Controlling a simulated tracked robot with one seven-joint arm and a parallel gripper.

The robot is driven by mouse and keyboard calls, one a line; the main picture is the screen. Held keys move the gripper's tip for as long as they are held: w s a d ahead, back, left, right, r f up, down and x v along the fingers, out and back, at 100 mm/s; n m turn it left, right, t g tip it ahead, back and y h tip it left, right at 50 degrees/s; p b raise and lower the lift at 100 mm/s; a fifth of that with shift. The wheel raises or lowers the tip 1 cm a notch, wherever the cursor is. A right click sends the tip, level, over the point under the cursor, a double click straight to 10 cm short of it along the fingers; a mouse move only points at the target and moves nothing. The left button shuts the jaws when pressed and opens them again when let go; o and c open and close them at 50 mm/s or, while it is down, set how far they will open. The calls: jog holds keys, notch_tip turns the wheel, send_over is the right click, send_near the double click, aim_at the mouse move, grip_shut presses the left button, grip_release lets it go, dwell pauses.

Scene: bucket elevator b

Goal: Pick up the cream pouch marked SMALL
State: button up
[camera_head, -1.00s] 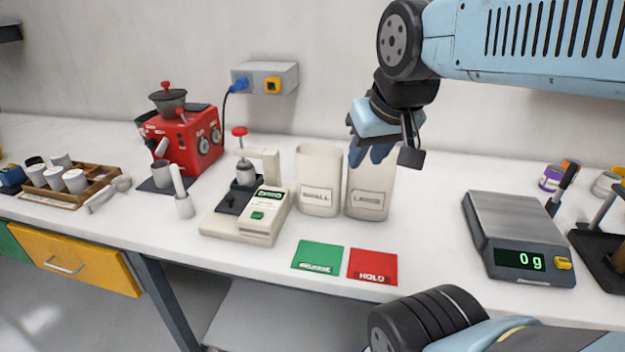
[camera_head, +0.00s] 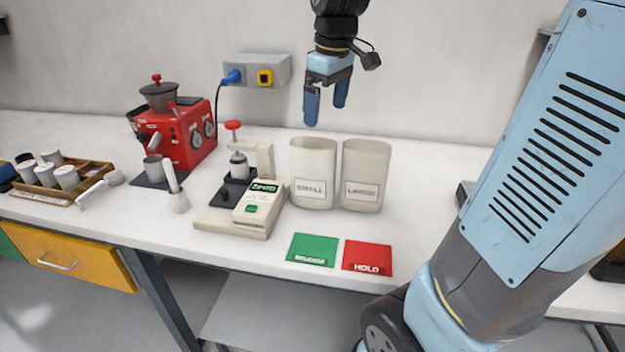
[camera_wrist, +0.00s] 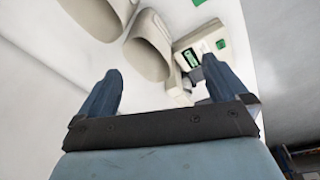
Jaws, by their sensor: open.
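The cream pouch marked SMALL (camera_head: 313,172) stands upright with an open top on the white bench, in the middle of the head view. A second cream pouch, marked with a label that reads like LARGE (camera_head: 366,175), stands close at its right. My gripper (camera_head: 326,115) is open and empty, fingers pointing down, above and a little behind the SMALL pouch's rim. In the wrist view my two blue fingers (camera_wrist: 160,90) are spread apart. The SMALL pouch shows there (camera_wrist: 149,47) beyond them, with the other pouch (camera_wrist: 104,15) at upper left.
A cream device with a green display (camera_head: 258,205) stands just left of the SMALL pouch. Green (camera_head: 313,249) and red (camera_head: 367,256) cards lie in front. A red grinder (camera_head: 185,130) and a wooden tray of cups (camera_head: 85,190) are further left. My arm covers much of the right.

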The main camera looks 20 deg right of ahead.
jog(key=w+f+n+g, duration=0.1)
jog(key=w+f+n, duration=0.15)
jog(key=w, duration=0.35)
send_near(313, 174)
jog(key=w+f, duration=0.1)
jog(key=w, duration=0.3)
jog(key=shift+g, duration=0.3)
jog(key=shift+d+f, duration=0.15)
jog(key=shift+f, duration=1.25)
jog(key=shift+d+f, duration=0.2)
jog(key=shift+f, duration=1.2)
jog(key=c, duration=1.3)
jog(key=shift+r, duration=0.1)
